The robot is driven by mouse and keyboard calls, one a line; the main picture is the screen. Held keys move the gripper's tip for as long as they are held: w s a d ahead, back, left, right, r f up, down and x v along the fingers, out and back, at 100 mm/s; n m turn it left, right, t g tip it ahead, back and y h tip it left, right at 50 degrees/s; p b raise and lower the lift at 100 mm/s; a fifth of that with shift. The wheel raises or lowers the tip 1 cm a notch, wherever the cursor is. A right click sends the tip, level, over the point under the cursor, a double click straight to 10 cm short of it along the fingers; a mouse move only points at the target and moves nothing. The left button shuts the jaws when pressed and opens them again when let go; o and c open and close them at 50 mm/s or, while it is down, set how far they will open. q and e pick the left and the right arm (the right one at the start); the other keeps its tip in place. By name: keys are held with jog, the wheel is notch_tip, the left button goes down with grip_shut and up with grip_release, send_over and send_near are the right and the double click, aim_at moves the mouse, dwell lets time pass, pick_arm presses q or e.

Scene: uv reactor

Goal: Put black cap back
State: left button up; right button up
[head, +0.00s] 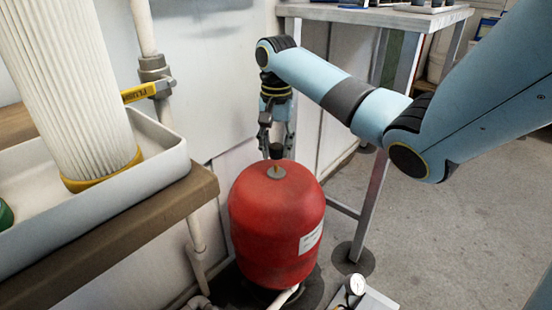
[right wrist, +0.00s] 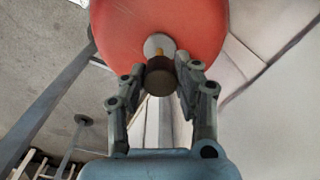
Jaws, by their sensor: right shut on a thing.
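The red tank (head: 276,225) stands upright on the floor at the centre of the head view, and its red top fills the upper part of the right wrist view (right wrist: 120,35). A small pale fitting (head: 276,171) with a stem sits on top; in the right wrist view its brass-coloured stem (right wrist: 160,50) shows beside the cap. My right gripper (head: 275,143) points down over the tank top, shut on the black cap (head: 276,151). The cap (right wrist: 161,77) lies between the fingertips, close to the stem; whether they touch I cannot tell. My left gripper is out of view.
A white tray (head: 165,150) with a pleated filter (head: 65,90) stands on a brown bench (head: 120,225) at left. A yellow-handled valve (head: 140,92) and pipes run along the wall. A metal table (head: 385,14) stands behind; a gauge (head: 355,285) is low in front.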

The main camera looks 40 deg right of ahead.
aim_at(276, 148)
notch_tip(276, 148, down, 2)
jog(key=shift+f+b, duration=0.2)
jog(key=shift+b, duration=0.3)
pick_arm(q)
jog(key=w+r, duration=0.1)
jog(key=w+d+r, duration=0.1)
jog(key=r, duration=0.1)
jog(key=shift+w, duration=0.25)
pick_arm(e)
jog(key=shift+f+p, duration=0.3)
jog(key=shift+f, duration=0.25)
jog(key=o, duration=0.8)
jog(key=shift+c, duration=0.2)
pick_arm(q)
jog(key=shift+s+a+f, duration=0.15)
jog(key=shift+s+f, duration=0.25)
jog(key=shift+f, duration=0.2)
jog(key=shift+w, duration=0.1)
pick_arm(e)
jog(key=shift+r, duration=0.15)
